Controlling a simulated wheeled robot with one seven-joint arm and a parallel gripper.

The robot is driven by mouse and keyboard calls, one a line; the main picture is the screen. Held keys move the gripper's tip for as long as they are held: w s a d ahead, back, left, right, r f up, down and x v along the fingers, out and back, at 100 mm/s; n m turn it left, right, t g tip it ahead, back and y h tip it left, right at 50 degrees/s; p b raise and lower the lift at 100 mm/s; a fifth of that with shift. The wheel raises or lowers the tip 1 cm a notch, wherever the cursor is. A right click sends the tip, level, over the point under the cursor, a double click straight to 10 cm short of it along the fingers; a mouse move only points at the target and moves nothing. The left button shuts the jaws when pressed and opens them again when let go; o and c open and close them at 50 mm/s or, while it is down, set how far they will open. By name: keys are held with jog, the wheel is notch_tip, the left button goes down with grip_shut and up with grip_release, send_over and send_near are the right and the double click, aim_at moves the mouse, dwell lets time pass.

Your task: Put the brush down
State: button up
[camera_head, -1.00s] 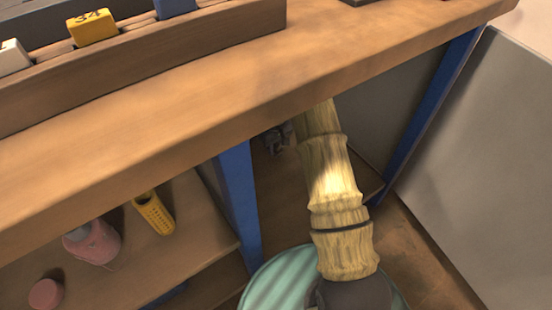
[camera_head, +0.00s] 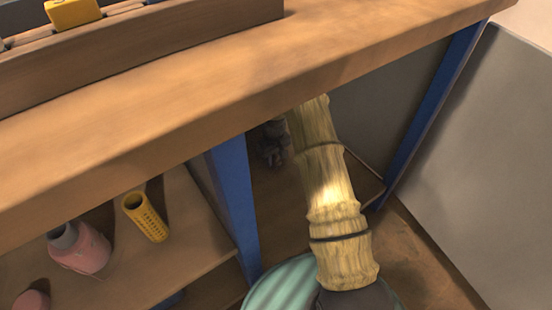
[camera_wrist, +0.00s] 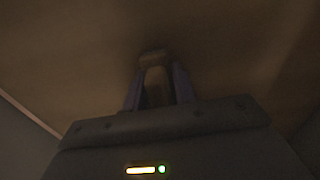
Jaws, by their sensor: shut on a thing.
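My gripper (camera_wrist: 158,88) shows in the dim wrist view, its two fingers closed on a small brownish thing (camera_wrist: 154,60). This seems to be part of the brush, but its full shape is too dark to make out. A broad brown surface lies beyond the fingers; I cannot tell whether the held thing touches it. In the head view my bamboo-textured arm reaches up beneath the wooden tabletop (camera_head: 200,95), and the brush cannot be made out there.
A blue post (camera_head: 233,200) stands left of my arm. A lower shelf (camera_head: 195,245) holds a yellow perforated tube (camera_head: 146,218) and a pink bottle (camera_head: 80,248). A yellow block (camera_head: 72,13) sits in a wooden rack on top. A grey panel (camera_head: 490,150) closes the right side.

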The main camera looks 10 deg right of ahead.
jog(key=shift+a+f, duration=0.1)
jog(key=shift+a, duration=0.05)
jog(key=o, duration=1)
jog(key=shift+s, duration=0.1)
jog(key=shift+o, duration=0.2)
jog(key=shift+r, duration=0.3)
notch_tip(320, 180, up, 7)
jog(key=p, duration=0.5)
jog(key=shift+r, duration=0.1)
